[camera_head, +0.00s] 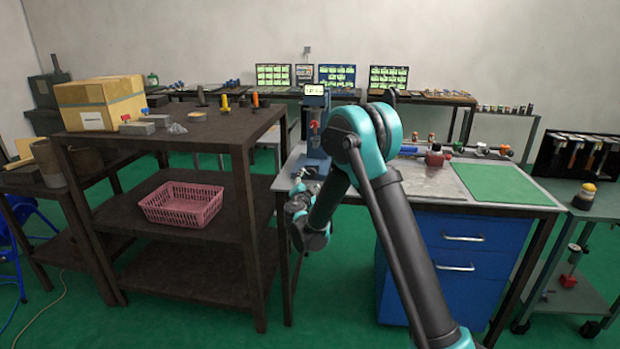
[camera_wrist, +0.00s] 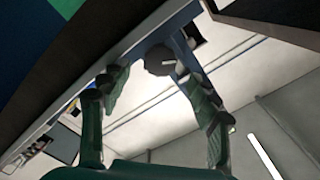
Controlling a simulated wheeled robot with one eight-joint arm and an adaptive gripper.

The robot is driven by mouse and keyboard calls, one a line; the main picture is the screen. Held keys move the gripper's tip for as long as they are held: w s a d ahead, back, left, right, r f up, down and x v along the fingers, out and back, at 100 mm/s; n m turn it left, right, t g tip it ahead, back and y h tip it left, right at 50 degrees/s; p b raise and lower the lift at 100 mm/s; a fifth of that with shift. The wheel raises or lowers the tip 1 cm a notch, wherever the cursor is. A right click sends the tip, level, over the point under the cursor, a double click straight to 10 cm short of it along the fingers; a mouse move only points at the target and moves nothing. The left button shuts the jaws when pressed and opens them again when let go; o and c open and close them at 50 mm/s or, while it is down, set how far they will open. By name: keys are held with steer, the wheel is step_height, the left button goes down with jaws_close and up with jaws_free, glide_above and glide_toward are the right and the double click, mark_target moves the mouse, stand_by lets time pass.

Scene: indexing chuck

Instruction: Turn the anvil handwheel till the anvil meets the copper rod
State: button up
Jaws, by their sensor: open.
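A blue upright machine (camera_head: 316,128) with a small lit display (camera_head: 314,90) stands on the left part of the grey workbench. My arm partly covers it. My gripper is low at the bench's left edge in the head view (camera_head: 305,178), mostly hidden behind my wrist. In the wrist view my gripper (camera_wrist: 160,95) is open, with one green finger on each side and nothing between the tips. A dark round knob (camera_wrist: 158,60), perhaps the anvil handwheel, shows beyond and between the fingertips. I cannot tell whether they touch it. I cannot make out the anvil or copper rod.
A dark shelf unit (camera_head: 190,142) stands close to the left of my gripper, with a cardboard box (camera_head: 100,102) on top and a pink basket (camera_head: 182,204) below. The workbench (camera_head: 425,180) carries a green mat (camera_head: 503,184). Its blue drawers (camera_head: 455,255) are below.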

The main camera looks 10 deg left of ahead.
steer(key=s, duration=0.7)
